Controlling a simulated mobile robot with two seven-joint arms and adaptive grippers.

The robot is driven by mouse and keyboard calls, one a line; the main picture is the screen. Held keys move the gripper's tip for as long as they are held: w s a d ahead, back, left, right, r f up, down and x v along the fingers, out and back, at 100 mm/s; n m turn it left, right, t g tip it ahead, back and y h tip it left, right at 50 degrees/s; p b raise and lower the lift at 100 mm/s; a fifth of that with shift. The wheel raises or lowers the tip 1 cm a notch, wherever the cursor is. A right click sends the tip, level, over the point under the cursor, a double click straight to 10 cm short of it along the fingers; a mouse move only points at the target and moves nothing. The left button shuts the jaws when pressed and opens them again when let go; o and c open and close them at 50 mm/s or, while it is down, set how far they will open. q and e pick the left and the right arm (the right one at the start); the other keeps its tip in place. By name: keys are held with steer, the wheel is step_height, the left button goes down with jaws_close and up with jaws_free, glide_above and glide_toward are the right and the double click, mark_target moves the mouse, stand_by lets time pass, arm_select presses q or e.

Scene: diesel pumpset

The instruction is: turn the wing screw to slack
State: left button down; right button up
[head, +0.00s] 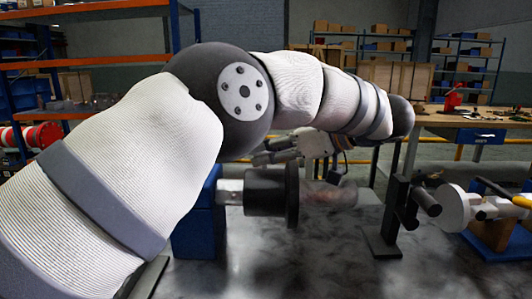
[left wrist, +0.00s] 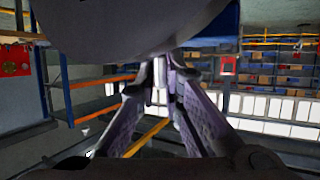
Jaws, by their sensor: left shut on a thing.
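My left gripper (head: 262,153) is behind my bent left arm, near the top of a dark cylinder with a wide flange (head: 292,195). In the left wrist view its two fingers (left wrist: 160,88) converge and are shut on a small grey piece (left wrist: 158,72), taken to be the wing screw. Fingers and shadow hide most of this piece, so its shape and turn angle cannot be told. A large grey rounded body (left wrist: 130,25) fills the top of the left wrist view, just above the fingertips. My right gripper is not in view.
A blue block (head: 198,225) stands left of the cylinder. A dark upright stand (head: 385,215) is to its right, then a white round part (head: 452,207). A wooden workbench (head: 460,120) with tools and shelves are behind. The floor in front is clear.

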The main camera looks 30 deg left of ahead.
arm_select(q)
steer(key=shift+f, duration=0.15)
steer(key=c, duration=1.7)
jaws_free()
steer(key=shift+a, duration=0.1)
steer(key=v, duration=0.7)
steer(key=shift+d, duration=0.3)
